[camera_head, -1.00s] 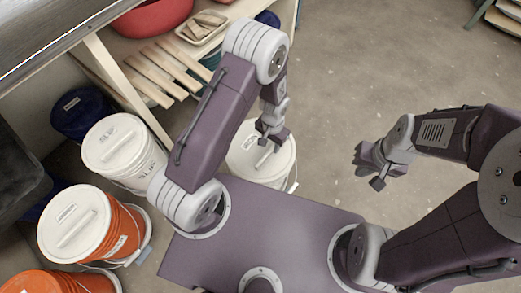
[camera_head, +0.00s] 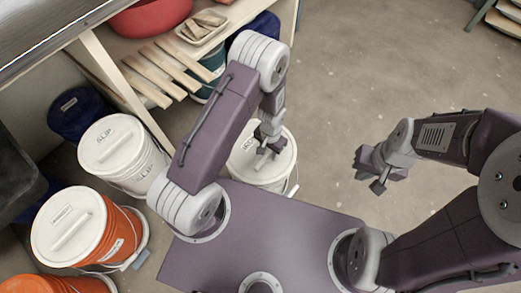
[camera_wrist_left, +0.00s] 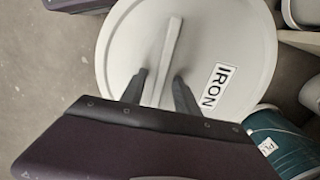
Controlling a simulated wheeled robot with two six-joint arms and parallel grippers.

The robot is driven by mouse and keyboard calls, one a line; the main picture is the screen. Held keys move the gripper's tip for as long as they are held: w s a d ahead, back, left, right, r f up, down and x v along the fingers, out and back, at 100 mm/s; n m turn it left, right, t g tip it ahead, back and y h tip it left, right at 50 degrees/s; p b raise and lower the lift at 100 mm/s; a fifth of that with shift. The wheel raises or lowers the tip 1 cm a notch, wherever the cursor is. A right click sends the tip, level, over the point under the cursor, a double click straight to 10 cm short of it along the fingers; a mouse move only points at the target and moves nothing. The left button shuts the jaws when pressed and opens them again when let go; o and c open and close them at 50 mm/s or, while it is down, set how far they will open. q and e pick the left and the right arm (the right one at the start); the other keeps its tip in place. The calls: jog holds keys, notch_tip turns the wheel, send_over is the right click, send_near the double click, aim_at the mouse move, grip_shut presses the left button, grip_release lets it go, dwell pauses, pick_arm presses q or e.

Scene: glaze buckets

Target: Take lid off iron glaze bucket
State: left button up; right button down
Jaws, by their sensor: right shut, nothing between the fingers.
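The iron glaze bucket (camera_head: 264,180) is white and stands on the floor in front of my base. Its white lid (camera_head: 240,158) is on it, with a raised bar handle; in the left wrist view the lid (camera_wrist_left: 245,45) carries a label reading IRON. My left gripper (camera_head: 268,148) is above the lid. In the left wrist view its two fingers (camera_wrist_left: 158,95) are apart, one on each side of the handle (camera_wrist_left: 168,50), near its end. I cannot tell whether they touch the handle. My right gripper (camera_head: 372,172) is shut and empty, out over bare floor.
A white slip bucket (camera_head: 118,150) and an orange bucket (camera_head: 75,228), both lidded, stand at the left. A teal bucket (camera_wrist_left: 285,145) is close beside the iron bucket. A shelf with wooden slats (camera_head: 165,72) and a red bowl (camera_head: 150,17) is behind. Floor at the right is clear.

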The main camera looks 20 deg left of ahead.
pick_arm(q)
grip_shut()
dwell(1.4)
